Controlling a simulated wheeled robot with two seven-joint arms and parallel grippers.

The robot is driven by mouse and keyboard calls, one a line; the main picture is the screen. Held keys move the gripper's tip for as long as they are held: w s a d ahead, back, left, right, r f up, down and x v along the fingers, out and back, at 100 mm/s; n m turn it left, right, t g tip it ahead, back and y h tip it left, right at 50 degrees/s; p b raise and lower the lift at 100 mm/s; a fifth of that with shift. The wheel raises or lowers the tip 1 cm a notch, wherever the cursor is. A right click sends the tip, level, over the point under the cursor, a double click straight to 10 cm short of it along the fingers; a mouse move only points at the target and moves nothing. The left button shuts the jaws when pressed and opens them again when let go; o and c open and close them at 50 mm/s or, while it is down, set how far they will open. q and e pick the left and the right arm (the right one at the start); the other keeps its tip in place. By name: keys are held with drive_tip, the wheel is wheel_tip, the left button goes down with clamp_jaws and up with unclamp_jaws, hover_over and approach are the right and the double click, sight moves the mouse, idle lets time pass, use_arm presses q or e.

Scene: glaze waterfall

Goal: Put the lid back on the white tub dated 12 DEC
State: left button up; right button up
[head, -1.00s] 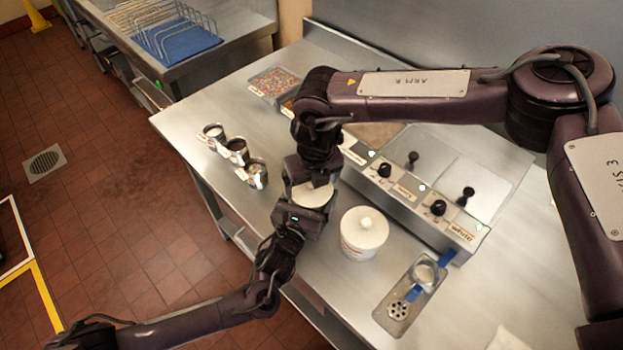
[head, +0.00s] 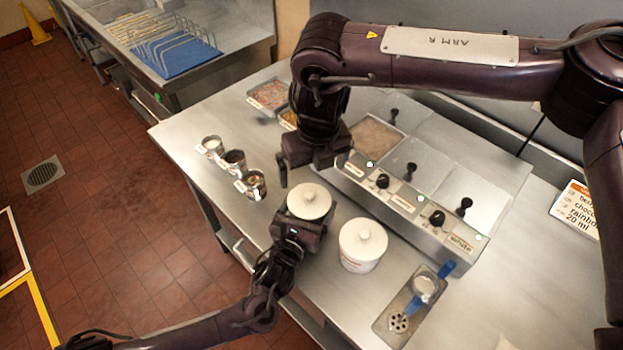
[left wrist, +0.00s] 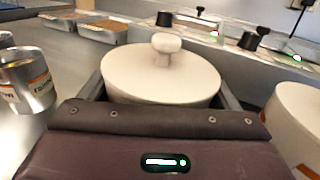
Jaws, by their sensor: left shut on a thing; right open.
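A round white lid with a knob (head: 309,199) lies about level between the fingers of my left gripper (head: 306,216). It also shows in the left wrist view (left wrist: 160,78). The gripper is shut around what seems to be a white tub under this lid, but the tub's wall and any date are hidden. My right gripper (head: 312,172) is open and empty, just above and behind the lid, apart from it. A second white tub (head: 360,262) with a knobbed lid stands to the right on the counter; its label is unreadable here. It shows partly in the left wrist view (left wrist: 297,125).
Several small metal cups (head: 233,161) stand at the left of the counter. Behind the tubs is a topping unit (head: 425,225) with wells and black knobs. A metal tray with a scoop (head: 410,306) lies at front right. A blue mat (head: 178,57) is on the far counter.

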drive_tip(key=shift+s+r, duration=0.1)
drive_tip(key=shift+r, duration=0.5)
use_arm(q)
drive_tip(key=o, duration=1.3)
drive_tip(key=shift+s+a+f, duration=0.1)
drive_tip(key=shift+s+a, duration=0.1)
drive_tip(key=shift+s, duration=0.3)
drive_tip(key=b+v, duration=0.1)
drive_tip(key=v, duration=0.4)
drive_tip(key=shift+s+a, duration=0.15)
drive_tip(key=shift+s, duration=0.15)
drive_tip(key=shift+s+a+b, duration=0.2)
drive_tip(key=shift+s+b, duration=0.1)
drive_tip(key=shift+s, duration=0.2)
use_arm(e)
drive_tip(key=shift+f, duration=0.8)
